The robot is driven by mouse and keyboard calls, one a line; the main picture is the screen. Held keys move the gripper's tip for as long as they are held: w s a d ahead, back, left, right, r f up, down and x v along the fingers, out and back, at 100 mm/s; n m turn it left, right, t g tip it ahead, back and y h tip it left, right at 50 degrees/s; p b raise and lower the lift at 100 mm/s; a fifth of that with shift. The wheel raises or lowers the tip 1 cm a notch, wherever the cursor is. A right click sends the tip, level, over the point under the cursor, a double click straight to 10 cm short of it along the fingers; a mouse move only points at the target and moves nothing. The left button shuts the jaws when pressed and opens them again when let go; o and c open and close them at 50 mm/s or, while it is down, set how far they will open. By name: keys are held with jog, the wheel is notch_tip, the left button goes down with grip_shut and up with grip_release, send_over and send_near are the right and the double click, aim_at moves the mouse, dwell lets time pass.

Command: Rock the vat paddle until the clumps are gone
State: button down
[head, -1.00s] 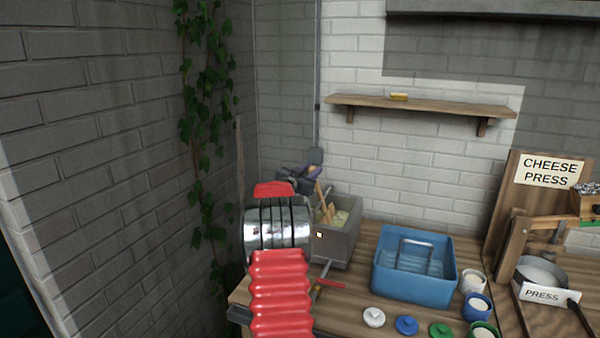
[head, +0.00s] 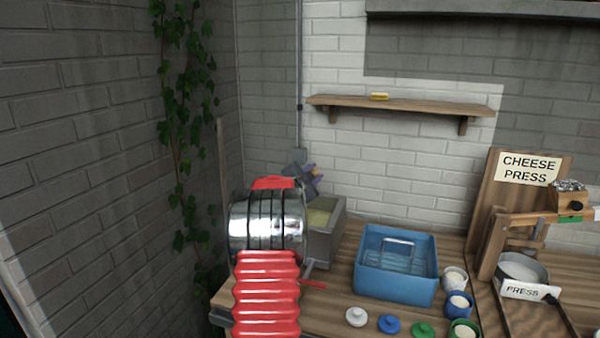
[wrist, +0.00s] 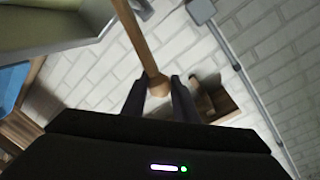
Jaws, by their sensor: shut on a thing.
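The grey vat (head: 328,243) stands at the back left of the bench, with pale yellow contents (head: 319,216) partly showing. My arm covers its left side, and I cannot make out clumps. In the wrist view, the paddle's wooden handle (wrist: 138,38) slants down from the top, its rounded end between my fingers. My gripper (wrist: 158,88) is shut on that end. The vat's grey wall (wrist: 60,40) shows at upper left of the wrist view.
A blue tub (head: 397,287) stands right of the vat. Small jars (head: 459,304) and several round lids (head: 389,324) lie in front of it. The cheese press (head: 522,268) is at right. A wall shelf (head: 400,105) hangs above. Ivy (head: 180,120) climbs the left wall.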

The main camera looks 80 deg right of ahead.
jog(key=shift+s+f, duration=0.3)
jog(key=shift+f, duration=0.05)
jog(key=shift+s+a+f, duration=0.1)
jog(key=shift+s+f, duration=0.3)
jog(key=shift+s, duration=0.3)
jog(key=c, duration=1.4)
grip_release()
jog(key=shift+r, duration=0.25)
jog(key=w+a+r, duration=0.1)
jog(key=w+a, duration=0.1)
jog(key=a, duration=1.1)
jog(key=shift+a, duration=0.25)
jog(key=shift+r, duration=0.1)
jog(key=shift+c, duration=0.2)
